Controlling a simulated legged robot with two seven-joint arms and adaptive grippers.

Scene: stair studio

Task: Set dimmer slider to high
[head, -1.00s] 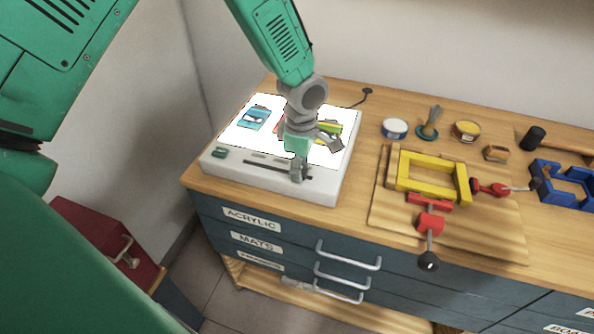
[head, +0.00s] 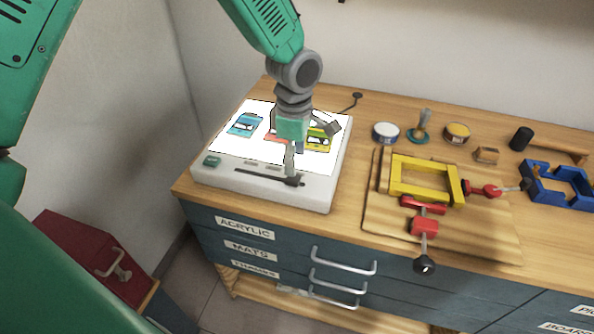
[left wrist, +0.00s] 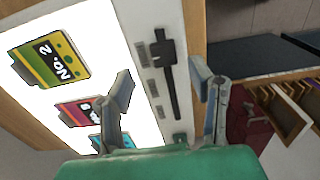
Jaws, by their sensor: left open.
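The light box (head: 322,196) is a white slab with a glowing top on the left end of the bench. The dimmer slider is a dark slot along its front strip, with a black knob (head: 296,181) at the slot's right end. In the left wrist view the knob (left wrist: 162,47) shows at the upper end of the slot. My left gripper (head: 308,150) is open above the box's front right part, one finger close behind the knob. In the left wrist view the slot runs between the spread fingers (left wrist: 165,88); neither visibly holds the knob. My right gripper is not in view.
Coloured cards, including a blue one (head: 244,124), lie on the glowing panel. A green switch (head: 212,160) is at the strip's left. A yellow frame (head: 400,176) with red clamps, tins and a blue frame (head: 560,190) stand to the right. A red box (head: 85,255) is lower left.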

